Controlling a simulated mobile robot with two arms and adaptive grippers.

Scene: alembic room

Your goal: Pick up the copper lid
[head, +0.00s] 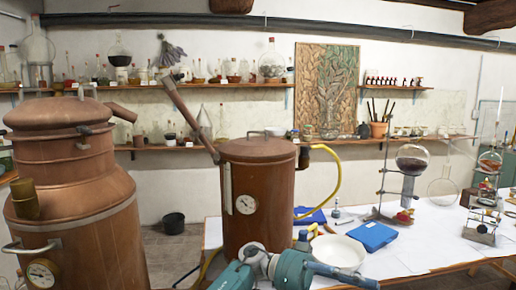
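A large copper still (75,210) stands at the left with a domed copper lid (58,112) on top. I cannot tell which top the task means. Neither gripper shows clearly in the head view. Teal and grey jointed parts at the bottom centre look like my arm, with no fingertips visible.
A white table (430,235) on the right holds a white bowl (338,252), a blue box (372,236) and glassware on stands (408,175). A yellow hose (335,180) hangs beside the centre vessel. A black bucket (174,223) stands on the floor between the vessels.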

